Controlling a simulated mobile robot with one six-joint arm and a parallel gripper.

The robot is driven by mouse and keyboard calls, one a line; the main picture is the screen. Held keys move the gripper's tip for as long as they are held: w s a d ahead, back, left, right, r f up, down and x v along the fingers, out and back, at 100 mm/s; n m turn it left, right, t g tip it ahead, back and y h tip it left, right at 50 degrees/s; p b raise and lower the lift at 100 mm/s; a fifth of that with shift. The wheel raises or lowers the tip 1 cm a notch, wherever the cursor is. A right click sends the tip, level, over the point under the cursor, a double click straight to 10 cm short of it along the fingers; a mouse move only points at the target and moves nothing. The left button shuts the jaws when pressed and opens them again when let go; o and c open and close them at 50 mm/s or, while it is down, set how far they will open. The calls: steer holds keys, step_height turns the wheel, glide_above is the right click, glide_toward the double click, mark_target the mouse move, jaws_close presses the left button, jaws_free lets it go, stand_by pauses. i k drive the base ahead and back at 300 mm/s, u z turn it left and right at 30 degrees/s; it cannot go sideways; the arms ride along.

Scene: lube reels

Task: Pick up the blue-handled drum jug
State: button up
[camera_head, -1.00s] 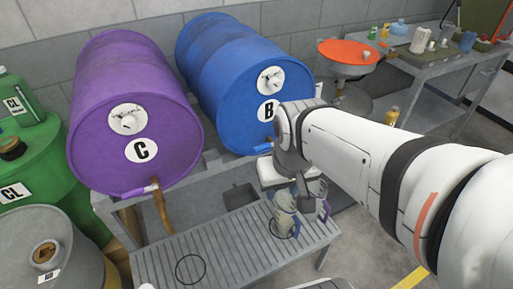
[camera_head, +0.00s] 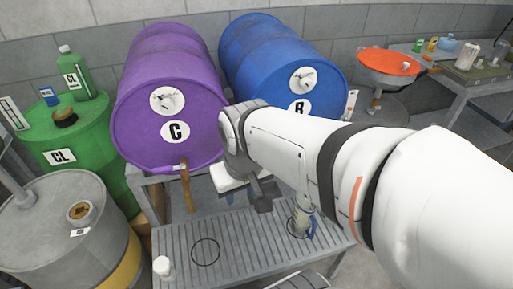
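A drum jug (camera_head: 303,217) with a clear or greyish body stands on the right part of the slatted bench, at a black ring mark. Its blue handle (camera_head: 312,230) faces right and toward the camera. My gripper (camera_head: 248,204) hangs left of the jug, in front of the blue and purple drums, and is apart from the jug in the picture. One dark finger shows at its right side. The other finger is not clear, so its opening cannot be judged. No held object shows.
A purple drum C (camera_head: 150,115) and a blue drum B (camera_head: 265,65) lie behind the slatted bench (camera_head: 255,262). A brown-handled thing (camera_head: 187,188) hangs under drum C. A white-capped bottle (camera_head: 162,266) stands at front left. The bench around the empty left ring is clear.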

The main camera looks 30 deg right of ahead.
mark_target(304, 210)
steer(key=u, duration=0.1)
steer(key=k, duration=1.15)
steer(key=z, duration=0.45)
steer(key=i, duration=1)
